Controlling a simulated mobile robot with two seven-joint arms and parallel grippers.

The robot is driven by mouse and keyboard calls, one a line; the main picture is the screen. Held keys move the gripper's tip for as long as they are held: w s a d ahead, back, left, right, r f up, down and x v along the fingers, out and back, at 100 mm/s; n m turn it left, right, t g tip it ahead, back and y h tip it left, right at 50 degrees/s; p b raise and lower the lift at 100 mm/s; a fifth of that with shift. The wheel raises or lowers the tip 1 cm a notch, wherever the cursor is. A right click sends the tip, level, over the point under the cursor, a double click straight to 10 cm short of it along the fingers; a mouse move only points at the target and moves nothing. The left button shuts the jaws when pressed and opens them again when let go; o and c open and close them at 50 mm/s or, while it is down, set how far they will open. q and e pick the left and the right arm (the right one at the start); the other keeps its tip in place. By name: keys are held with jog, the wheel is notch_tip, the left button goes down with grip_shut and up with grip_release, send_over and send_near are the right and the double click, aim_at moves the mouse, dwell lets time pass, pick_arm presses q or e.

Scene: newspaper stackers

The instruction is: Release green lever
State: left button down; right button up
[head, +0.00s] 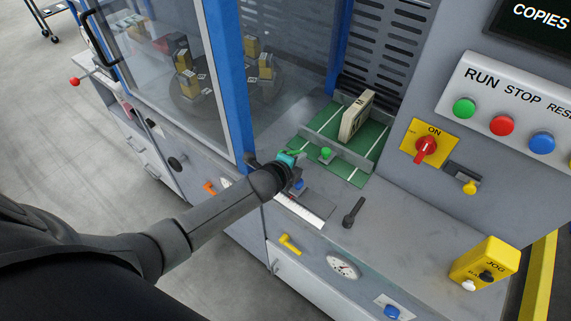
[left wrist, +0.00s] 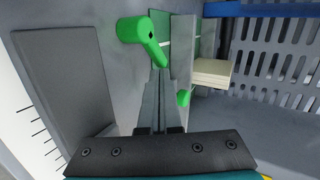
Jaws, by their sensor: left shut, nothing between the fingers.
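The green lever (left wrist: 134,31) has a round hub and a short arm, and it stands near the green-floored bay in the left wrist view. In the head view a small part of it (head: 297,152) shows just beyond my left gripper (head: 292,160). In the left wrist view my left gripper (left wrist: 159,75) is shut and empty. Its fingertips are at the free end of the lever's arm; I cannot tell whether they touch it. My right gripper is in neither view.
A green knob (head: 326,152) stands close by, at the bay's low wall. A paper stack (head: 354,118) leans in the bay. A black lever (head: 353,212) and a yellow jog box (head: 484,263) are on the counter. The glass enclosure (head: 170,60) is at the left.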

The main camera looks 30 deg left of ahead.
pick_arm(q)
jog(key=shift+w, duration=0.3)
jog(key=shift+s, duration=0.1)
dwell(0.5)
jog(key=p+v, duration=0.3)
jog(key=v, duration=1.2)
dwell(0.4)
